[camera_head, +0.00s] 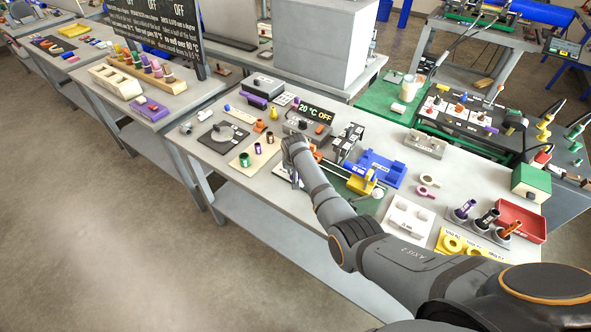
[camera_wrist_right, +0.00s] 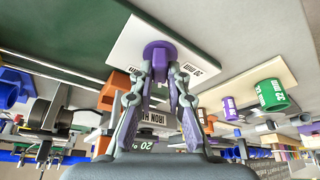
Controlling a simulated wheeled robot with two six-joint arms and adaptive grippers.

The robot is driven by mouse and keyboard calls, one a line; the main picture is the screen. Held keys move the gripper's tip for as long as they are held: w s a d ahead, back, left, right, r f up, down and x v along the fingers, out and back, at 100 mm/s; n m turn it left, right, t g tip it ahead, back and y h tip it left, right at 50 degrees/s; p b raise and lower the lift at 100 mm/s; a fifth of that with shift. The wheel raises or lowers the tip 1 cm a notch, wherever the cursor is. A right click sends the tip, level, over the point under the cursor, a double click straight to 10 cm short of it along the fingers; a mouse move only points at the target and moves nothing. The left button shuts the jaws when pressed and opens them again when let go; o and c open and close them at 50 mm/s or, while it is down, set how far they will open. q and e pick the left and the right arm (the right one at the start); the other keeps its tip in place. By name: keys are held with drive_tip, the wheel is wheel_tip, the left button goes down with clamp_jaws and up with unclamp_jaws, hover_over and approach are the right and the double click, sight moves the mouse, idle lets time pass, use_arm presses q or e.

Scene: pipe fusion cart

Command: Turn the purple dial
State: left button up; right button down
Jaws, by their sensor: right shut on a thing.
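In the right wrist view a purple round piece, which looks like the purple dial (camera_wrist_right: 160,52), stands against a white plate (camera_wrist_right: 125,42) marked "20 MM". My right gripper (camera_wrist_right: 160,75) is shut on this purple piece, one finger on each side of it. In the head view my right gripper (camera_head: 294,178) is low over the near side of the table, and my wrist hides the purple piece there. My left gripper is not in view.
A display box (camera_head: 305,120) reading "20 °C OFF" stands just behind my wrist. A blue holder (camera_head: 382,168) is to its right. A tan block (camera_head: 250,155) with green and purple rings is to its left. A white tray (camera_head: 408,215) lies further right.

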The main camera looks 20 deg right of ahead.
drive_tip(key=m+b, duration=0.1)
drive_tip(key=m+h+b, duration=0.1)
drive_tip(key=m, duration=0.1)
drive_tip(key=shift+w+a+f+m+g, duration=0.1)
drive_tip(key=shift+a+f+m+g, duration=0.05)
drive_tip(key=shift+m+g, duration=0.15)
drive_tip(key=shift+m+g+h+b, duration=0.55)
drive_tip(key=shift+m+b, duration=0.8)
drive_tip(key=shift+m, duration=0.35)
drive_tip(key=shift+r, duration=0.2)
drive_tip(key=c, duration=1.3)
unclamp_jaws()
drive_tip(key=v, duration=1.2)
drive_tip(key=shift+f, duration=0.1)
